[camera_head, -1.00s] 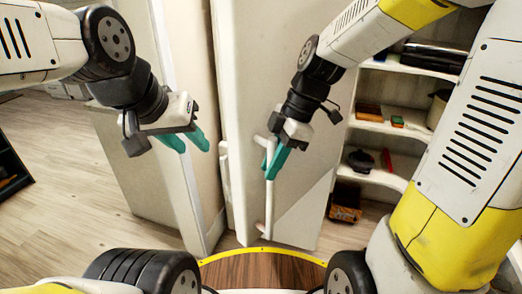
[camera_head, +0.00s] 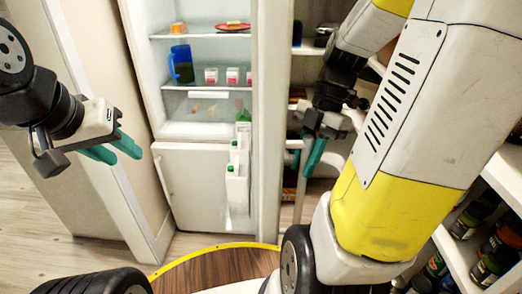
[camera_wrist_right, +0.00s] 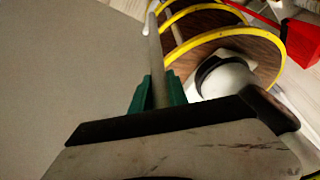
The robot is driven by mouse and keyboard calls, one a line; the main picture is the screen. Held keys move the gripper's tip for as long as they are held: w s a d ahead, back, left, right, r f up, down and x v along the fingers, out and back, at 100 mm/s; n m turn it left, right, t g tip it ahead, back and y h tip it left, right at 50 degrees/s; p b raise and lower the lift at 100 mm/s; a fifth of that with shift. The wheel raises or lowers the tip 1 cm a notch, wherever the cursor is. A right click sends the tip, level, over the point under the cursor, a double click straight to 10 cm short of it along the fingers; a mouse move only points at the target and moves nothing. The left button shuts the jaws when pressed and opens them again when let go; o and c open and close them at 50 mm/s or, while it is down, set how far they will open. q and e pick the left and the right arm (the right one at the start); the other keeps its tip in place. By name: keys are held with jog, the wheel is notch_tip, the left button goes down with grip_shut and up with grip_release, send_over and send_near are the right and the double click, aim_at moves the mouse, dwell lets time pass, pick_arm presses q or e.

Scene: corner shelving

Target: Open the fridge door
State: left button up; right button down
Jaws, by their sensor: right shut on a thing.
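The fridge (camera_head: 205,100) stands open in the head view, with its lit inside and shelves showing. Its door (camera_head: 271,110) is swung out to the right and seen nearly edge-on. The upright bar handle (camera_head: 300,190) is on the door's outer face. My right gripper (camera_head: 313,155) is shut on this handle. In the right wrist view the grey handle bar (camera_wrist_right: 157,62) runs between its green fingers (camera_wrist_right: 158,92). My left gripper (camera_head: 115,150) is empty and open, left of the fridge and apart from it.
The fridge holds a blue jug (camera_head: 181,64), several cups, and a red plate (camera_head: 232,26). White bottles (camera_head: 237,185) sit on the door's inner side. A closed lower panel (camera_head: 190,185) is below. Stocked shelves (camera_head: 470,235) stand at the right.

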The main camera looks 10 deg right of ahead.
jog(key=d, duration=0.8)
jog(key=shift+s+d, duration=0.2)
jog(key=shift+d, duration=0.05)
jog(key=c, duration=1.3)
grip_release()
jog(key=v, duration=0.7)
jog(key=shift+r, duration=0.3)
jog(key=shift+w+f, duration=0.1)
